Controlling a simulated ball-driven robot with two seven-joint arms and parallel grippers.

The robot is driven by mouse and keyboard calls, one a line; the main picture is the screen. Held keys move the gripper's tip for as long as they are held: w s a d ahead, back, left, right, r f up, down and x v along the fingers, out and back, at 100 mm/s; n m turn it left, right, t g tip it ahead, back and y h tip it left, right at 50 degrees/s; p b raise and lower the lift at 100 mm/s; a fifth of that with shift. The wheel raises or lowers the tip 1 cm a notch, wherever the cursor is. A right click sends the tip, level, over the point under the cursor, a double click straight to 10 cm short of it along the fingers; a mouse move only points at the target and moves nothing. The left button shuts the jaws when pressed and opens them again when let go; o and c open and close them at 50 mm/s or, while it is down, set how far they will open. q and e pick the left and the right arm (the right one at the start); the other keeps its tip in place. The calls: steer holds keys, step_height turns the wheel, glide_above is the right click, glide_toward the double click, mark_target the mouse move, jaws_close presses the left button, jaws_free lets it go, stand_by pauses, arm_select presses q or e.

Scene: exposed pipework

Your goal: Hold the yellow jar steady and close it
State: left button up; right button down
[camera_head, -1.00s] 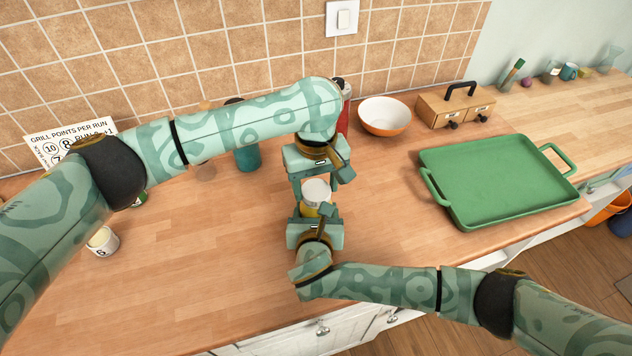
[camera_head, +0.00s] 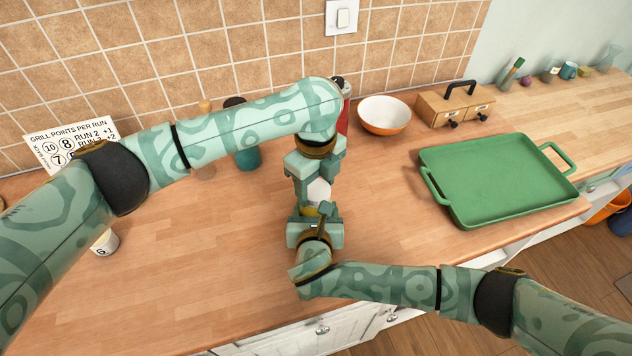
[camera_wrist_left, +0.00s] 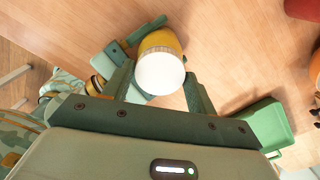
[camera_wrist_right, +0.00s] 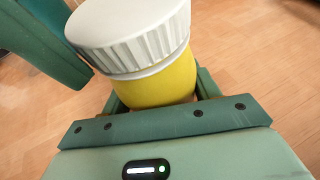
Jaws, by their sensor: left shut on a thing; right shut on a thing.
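My right gripper (camera_head: 313,213) is shut around the jar's yellow body, low down. My left gripper (camera_head: 318,190) reaches down from above and is shut on the lid, with a finger on either side of it in the left wrist view (camera_wrist_left: 160,85). I cannot tell whether the lid is tight. In the head view my grippers hide most of the jar.
A green tray (camera_head: 490,180) lies to the right. An orange-and-white bowl (camera_head: 384,115) and a wooden drawer box (camera_head: 455,106) stand behind. A white cup (camera_head: 105,243) is at the left, partly behind my left arm. Counter around the jar is clear.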

arm_select(q)
steer(key=m, duration=1.3)
steer(key=o, duration=1.1)
steer(key=shift+r, duration=2.2)
steer(key=shift+w, duration=0.1)
steer(key=shift+c, duration=0.6)
